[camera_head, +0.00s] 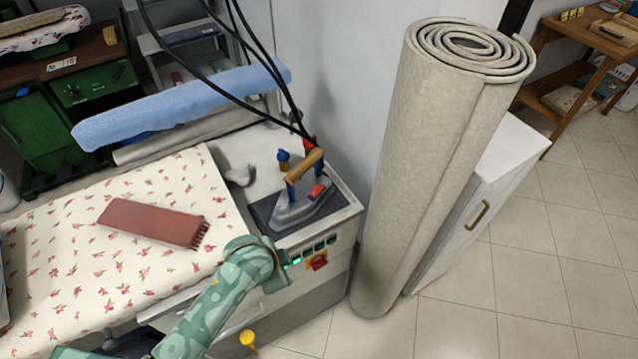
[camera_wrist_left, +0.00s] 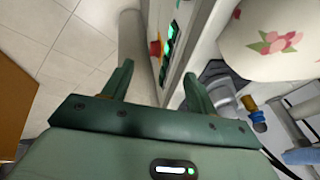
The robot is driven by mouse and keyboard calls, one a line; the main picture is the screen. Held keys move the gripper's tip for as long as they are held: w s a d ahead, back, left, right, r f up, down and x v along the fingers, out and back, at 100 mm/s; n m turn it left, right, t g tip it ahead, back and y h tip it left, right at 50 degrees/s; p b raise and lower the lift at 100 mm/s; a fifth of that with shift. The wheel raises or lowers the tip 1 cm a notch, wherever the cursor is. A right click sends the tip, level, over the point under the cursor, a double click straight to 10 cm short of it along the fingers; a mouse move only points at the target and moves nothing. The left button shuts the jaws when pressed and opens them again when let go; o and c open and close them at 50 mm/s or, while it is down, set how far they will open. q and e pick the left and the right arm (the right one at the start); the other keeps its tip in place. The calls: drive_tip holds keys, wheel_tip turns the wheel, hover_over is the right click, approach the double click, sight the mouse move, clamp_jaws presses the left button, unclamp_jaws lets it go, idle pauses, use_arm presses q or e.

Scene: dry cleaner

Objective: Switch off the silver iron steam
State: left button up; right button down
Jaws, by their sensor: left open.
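The silver iron (camera_head: 300,208) has a wooden handle and rests on a dark pad at the right end of the ironing station. Below it, the front panel carries a row of switches (camera_head: 316,248), at least one lit green. A red knob on a yellow plate (camera_head: 318,263) sits under the row. The switches (camera_wrist_left: 172,40) and the red knob (camera_wrist_left: 155,48) also show in the left wrist view, beyond the fingertips. My left gripper (camera_wrist_left: 156,82) is open and empty, facing the panel and apart from it. In the head view its fingers are mostly hidden by my green arm.
A flowered ironing board (camera_head: 70,225) holds a reddish-brown folded cloth (camera_head: 150,222). A blue padded sleeve board (camera_head: 185,102) stands behind. Black cables hang toward the iron. A tall rolled carpet (camera_head: 425,170) and a white cabinet (camera_head: 495,190) stand at the right. Tiled floor is clear there.

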use_arm(q)
drive_tip(key=w+d+r+m, duration=0.3)
drive_tip(key=w+d, duration=0.1)
drive_tip(key=w, duration=0.1)
drive_tip(key=m+g+y, duration=0.1)
drive_tip(key=m+g, duration=0.2)
drive_tip(key=m, duration=0.6)
approach(318, 190)
drive_tip(key=f+b, duration=0.4)
drive_tip(key=f, duration=0.1)
drive_tip(key=w+f+b, duration=0.1)
drive_tip(key=f+b, duration=0.1)
drive_tip(key=shift+d+f+b, duration=0.15)
drive_tip(key=shift+f+b, duration=0.05)
drive_tip(key=shift+b, duration=0.1)
